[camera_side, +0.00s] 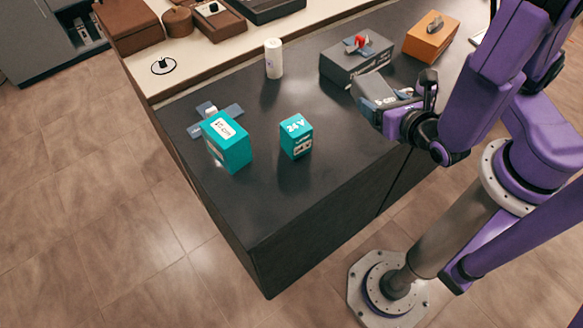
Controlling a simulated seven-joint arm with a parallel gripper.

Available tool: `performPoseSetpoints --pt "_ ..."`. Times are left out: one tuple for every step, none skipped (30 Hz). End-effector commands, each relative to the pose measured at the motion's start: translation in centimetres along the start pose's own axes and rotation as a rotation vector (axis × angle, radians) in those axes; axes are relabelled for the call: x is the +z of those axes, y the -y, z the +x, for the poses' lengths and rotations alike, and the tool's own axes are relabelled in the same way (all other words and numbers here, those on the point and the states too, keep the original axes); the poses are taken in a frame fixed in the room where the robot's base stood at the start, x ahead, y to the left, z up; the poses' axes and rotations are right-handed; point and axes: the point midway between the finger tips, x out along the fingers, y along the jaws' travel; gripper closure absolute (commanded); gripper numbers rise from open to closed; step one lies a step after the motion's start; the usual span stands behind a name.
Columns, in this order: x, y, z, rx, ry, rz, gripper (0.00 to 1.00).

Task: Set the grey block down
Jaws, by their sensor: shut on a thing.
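The grey block (371,99) is a boxy dark-grey piece with pale lettering on its side, at the right of the black counter (340,190). My gripper (407,106) is shut on it from the right, and the fingers hide its right end. The block is tilted in the picture. I cannot tell whether its underside touches the counter or hangs just above it.
A larger grey box (341,70) with a red piece on top stands just behind. An orange box (427,42) is at the back right. Two teal boxes (231,148) (297,141) stand front left, and a white cylinder (273,60) behind them. The front middle counter is clear.

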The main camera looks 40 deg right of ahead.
Motion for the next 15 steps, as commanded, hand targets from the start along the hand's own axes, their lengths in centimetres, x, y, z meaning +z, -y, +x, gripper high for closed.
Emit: performPoseSetpoints --pt "0.0 -0.8 0.2 0.028 0.001 -0.012 0.58" --pt "0.0 -1.3 0.4 0.049 0.001 -0.021 0.58" --pt "0.0 -2.1 0.6 0.081 0.002 -0.035 0.58" --pt "0.0 -2.9 0.8 0.108 0.001 -0.046 0.58" --pt "-0.1 -3.6 0.9 0.137 0.001 -0.058 0.58" --pt "-0.2 -4.7 1.1 0.178 0.001 -0.074 0.58" --pt "-0.2 -5.5 1.2 0.209 0.002 -0.087 0.58" --pt "-0.4 -6.2 1.3 0.240 0.001 -0.100 0.58" --pt "-0.5 -7.3 1.4 0.282 0.001 -0.118 0.58" --pt "-0.6 -8.1 1.5 0.313 0.002 -0.131 0.58" --pt "-0.8 -8.9 1.5 0.345 0.001 -0.144 0.58" --pt "-1.0 -9.9 1.5 0.388 0.001 -0.162 0.58" --pt "-1.1 -10.7 1.5 0.420 0.002 -0.175 0.58" --pt "-1.3 -11.5 1.5 0.451 0.001 -0.188 0.58" --pt "-1.6 -12.5 1.4 0.494 0.002 -0.205 0.58"
